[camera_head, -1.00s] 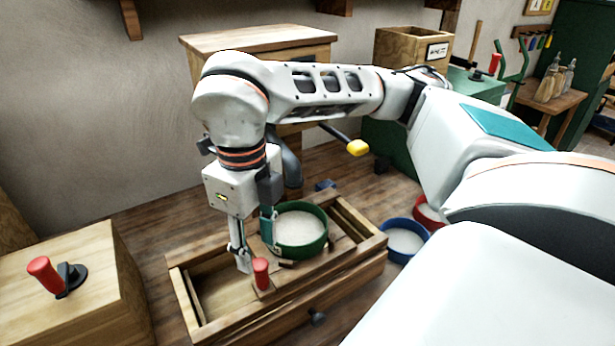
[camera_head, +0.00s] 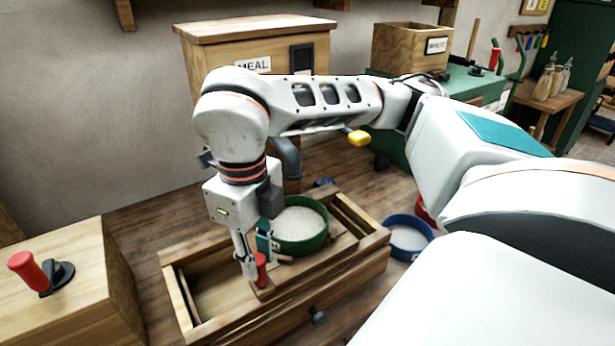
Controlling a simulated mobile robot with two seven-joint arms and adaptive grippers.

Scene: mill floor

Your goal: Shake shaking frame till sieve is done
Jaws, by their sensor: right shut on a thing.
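The arm's wrist hides the sieve's left edge. My left gripper is out of view.
A blue-rimmed sieve (camera_head: 424,254) and a partly hidden red one (camera_head: 424,213) stand right of the frame. A wooden block (camera_head: 75,262) with a red lever (camera_head: 27,271) is at left. A wooden cabinet marked MEAL (camera_head: 252,45) stands behind.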

